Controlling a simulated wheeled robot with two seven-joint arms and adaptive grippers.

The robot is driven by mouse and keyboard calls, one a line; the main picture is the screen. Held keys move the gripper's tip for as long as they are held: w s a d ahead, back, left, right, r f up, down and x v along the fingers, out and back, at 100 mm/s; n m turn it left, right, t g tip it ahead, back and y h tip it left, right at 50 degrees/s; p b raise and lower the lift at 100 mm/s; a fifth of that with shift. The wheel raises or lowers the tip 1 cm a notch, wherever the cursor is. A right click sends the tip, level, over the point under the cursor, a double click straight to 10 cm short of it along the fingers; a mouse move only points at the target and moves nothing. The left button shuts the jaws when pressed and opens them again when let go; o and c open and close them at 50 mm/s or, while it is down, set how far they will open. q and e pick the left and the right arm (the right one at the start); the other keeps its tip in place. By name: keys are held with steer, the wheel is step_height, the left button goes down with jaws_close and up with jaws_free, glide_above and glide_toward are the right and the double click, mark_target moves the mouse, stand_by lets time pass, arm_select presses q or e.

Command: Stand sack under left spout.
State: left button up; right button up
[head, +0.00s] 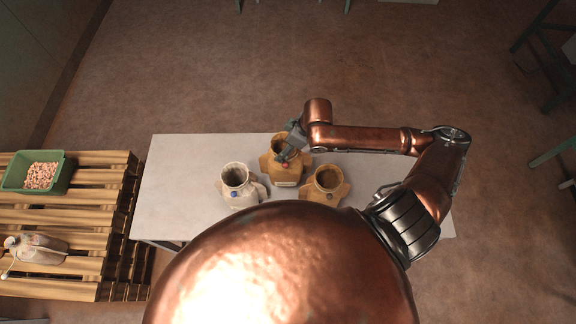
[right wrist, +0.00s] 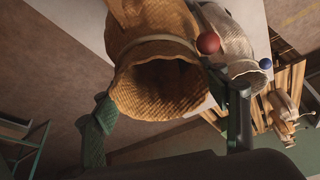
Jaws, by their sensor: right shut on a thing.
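A tan sack with a red bead (head: 287,178) is at the back middle of the pale table (head: 190,155), its mouth open. My right gripper (head: 287,148) is shut on it near the mouth rim. The right wrist view shows this sack (right wrist: 150,45) between the fingers, its mouth facing the camera. I cannot tell whether its base touches the table. A whitish sack with a blue bead (head: 237,185) stands open to its left. Another tan sack with a blue bead (head: 325,186) stands open to its right. No spout shows. My left gripper is not in view.
A wooden pallet (head: 60,215) lies left of the table. It carries a green bin of nuts (head: 63,170) and a lying sack with a cord (head: 42,250). The table's left end is clear. Green frame legs (head: 548,35) stand at the far right.

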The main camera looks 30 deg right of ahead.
mark_target(299, 163)
step_height(299, 163, down, 8)
steer(key=shift+r, duration=0.25)
steer(key=o, duration=1.6)
steer(key=shift+f, duration=0.1)
steer(key=shift+c, duration=0.2)
